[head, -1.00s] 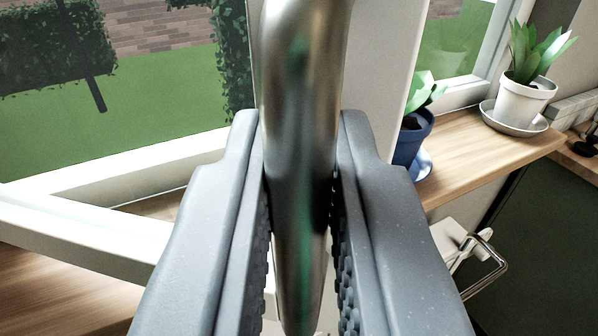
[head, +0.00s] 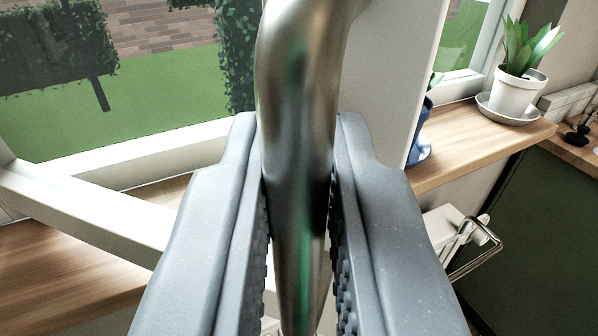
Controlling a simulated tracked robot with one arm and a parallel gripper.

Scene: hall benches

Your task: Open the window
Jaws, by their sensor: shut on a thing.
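A curved, shiny metal window handle (head: 298,90) fills the middle of the head view. My gripper (head: 298,185) is shut on it, one grey ridged jaw on each side. Behind the handle is the white window sash (head: 385,70); its lower rail (head: 90,215) runs at a slant across the left, over the wooden sill. The sash stands at an angle to the fixed frame (head: 140,155), with a gap between them. Where the handle joins the sash is partly hidden.
A white pot with a green plant (head: 515,90) stands on a saucer on the wooden sill (head: 480,150) at right. A blue pot (head: 422,135) is partly hidden behind the sash. A white holder with a metal bar (head: 475,250) sits below. Lawn and hedges show outside.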

